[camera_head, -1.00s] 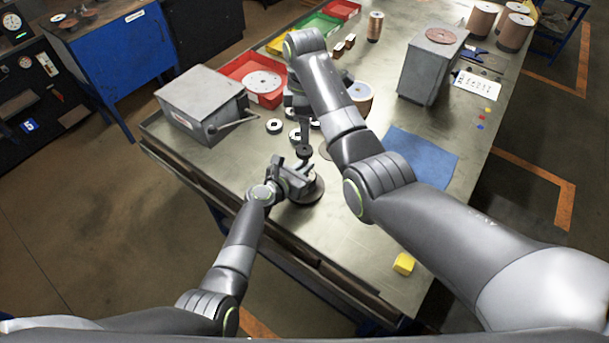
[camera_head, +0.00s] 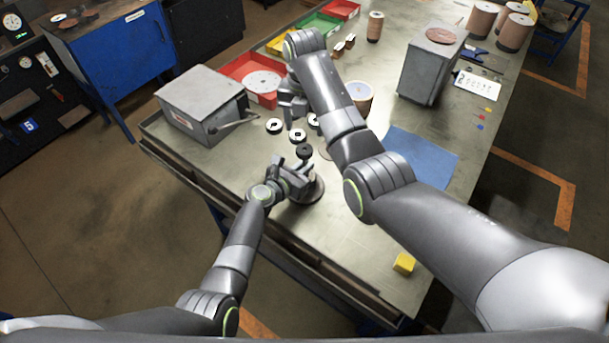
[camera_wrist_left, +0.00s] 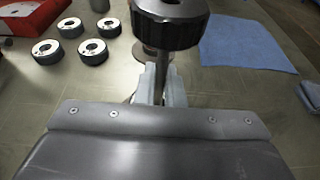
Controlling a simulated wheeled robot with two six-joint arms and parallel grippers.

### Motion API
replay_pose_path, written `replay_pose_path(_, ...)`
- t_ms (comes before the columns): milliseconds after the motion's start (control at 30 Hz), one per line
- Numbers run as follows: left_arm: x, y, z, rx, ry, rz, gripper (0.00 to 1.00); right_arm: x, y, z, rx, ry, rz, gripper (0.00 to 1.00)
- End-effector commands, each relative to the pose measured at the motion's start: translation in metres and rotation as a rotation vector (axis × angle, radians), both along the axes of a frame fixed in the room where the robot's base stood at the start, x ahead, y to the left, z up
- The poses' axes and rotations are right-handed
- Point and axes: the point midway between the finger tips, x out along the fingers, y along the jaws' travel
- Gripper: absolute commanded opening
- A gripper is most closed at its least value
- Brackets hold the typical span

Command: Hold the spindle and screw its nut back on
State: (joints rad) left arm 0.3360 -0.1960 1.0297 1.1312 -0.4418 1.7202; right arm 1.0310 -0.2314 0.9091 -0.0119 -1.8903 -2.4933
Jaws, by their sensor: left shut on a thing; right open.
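The spindle stands upright on a round dark base (camera_head: 311,190) near the table's front edge. My left gripper (camera_head: 298,174) is shut on its shaft from the left; the shaft (camera_wrist_left: 161,75) shows between the fingers in the left wrist view. The black knurled nut (camera_head: 304,150) sits at the top of the spindle, above my left fingers, and looks large in the left wrist view (camera_wrist_left: 170,27). How far it is threaded cannot be told. My right gripper (camera_head: 291,106) is open, behind and above the nut, apart from it and partly hidden by my right arm.
Several black-and-white rings (camera_head: 297,135) lie behind the spindle. A grey box with a lever (camera_head: 200,105) stands at left, a red bin (camera_head: 262,98) behind. A blue cloth (camera_head: 421,158) and yellow block (camera_head: 403,263) lie at right. The front middle of the table is clear.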

Motion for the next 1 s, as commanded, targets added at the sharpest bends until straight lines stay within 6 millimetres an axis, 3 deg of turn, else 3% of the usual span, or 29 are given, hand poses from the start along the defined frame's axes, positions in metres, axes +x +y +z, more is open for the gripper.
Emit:
replay_pose_path(467,0.000,0.000,-0.001,0.001,0.001,0.000,0.00,0.000,0.000,-0.006,0.000,0.001,0.008,0.58)
replay_pose_path(800,0.000,0.000,0.000,0.001,0.001,0.000,0.00,-0.001,0.000,-0.056,-0.001,0.002,0.008,0.58)
replay_pose_path(1000,0.000,0.000,0.000,0.001,0.001,0.000,0.00,0.000,0.000,-0.076,-0.001,0.001,0.007,0.58)
